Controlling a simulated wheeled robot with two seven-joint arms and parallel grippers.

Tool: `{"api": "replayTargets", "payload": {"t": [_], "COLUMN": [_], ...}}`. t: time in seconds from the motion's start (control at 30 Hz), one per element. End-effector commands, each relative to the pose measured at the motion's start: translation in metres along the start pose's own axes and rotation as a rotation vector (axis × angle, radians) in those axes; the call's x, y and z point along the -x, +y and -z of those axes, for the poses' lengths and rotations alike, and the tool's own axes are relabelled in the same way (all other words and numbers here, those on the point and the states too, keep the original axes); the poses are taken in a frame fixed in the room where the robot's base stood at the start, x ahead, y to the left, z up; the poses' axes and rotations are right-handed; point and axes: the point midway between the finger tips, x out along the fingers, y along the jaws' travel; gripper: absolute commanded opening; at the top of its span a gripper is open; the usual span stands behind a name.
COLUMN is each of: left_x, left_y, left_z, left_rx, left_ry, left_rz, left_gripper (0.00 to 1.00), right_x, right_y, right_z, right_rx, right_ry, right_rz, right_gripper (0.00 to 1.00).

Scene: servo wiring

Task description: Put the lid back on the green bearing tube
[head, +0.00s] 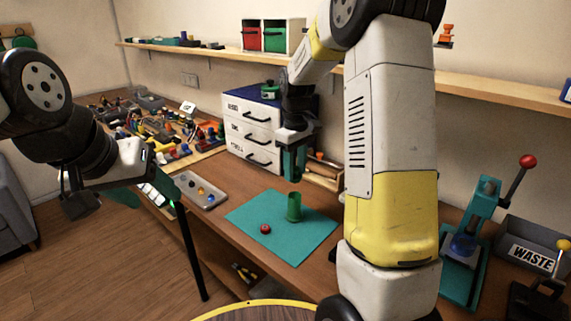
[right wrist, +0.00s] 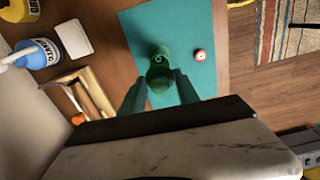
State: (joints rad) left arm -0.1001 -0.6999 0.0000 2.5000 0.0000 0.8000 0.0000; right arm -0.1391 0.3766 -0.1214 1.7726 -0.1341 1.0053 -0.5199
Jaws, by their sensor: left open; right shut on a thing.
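The green tube (head: 294,208) stands upright on the teal mat (head: 262,213). My right gripper (head: 294,176) is above it, fingers pointing down. In the right wrist view, a small rounded green piece (right wrist: 160,78), which looks like the lid, sits between the fingertips. The tube shows just beyond it (right wrist: 158,52), partly covered by the piece. In the head view the held piece is mostly hidden by the fingers and seems a little above the tube's rim. My left gripper (head: 150,192) is open and empty, off the table's left side.
A small red round object (head: 265,229) lies on the mat near the tube. A grey tray (head: 203,191) with small parts lies to the left. A white drawer cabinet (head: 250,135) stands behind. A teal press (head: 470,245) and a waste bin (head: 535,250) stand at right.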

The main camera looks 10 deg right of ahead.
Motion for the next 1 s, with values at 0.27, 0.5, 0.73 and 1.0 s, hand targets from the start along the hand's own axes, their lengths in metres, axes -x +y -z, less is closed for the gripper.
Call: {"api": "replayTargets", "payload": {"t": [0.27,0.5,0.73,1.0], "left_x": [0.000,0.000,0.000,0.000], "left_y": [0.000,0.000,0.000,0.000], "left_z": [0.000,0.000,0.000,0.000], "left_rx": [0.000,0.000,0.000,0.000], "left_ry": [0.000,0.000,0.000,0.000], "left_rz": [0.000,0.000,0.000,0.000], "left_gripper": [0.60,0.60,0.60,0.60], "right_x": [-0.029,-0.044,-0.048,-0.048], "right_y": [0.000,0.000,0.000,0.000], "right_z": [-0.001,0.000,0.000,0.000], "right_rx": [0.001,0.000,0.001,0.001], "right_ry": [-0.002,0.000,0.000,0.000], "right_rz": [0.001,0.000,0.000,0.000], "right_gripper": [0.00,0.00,0.00,0.00]}}
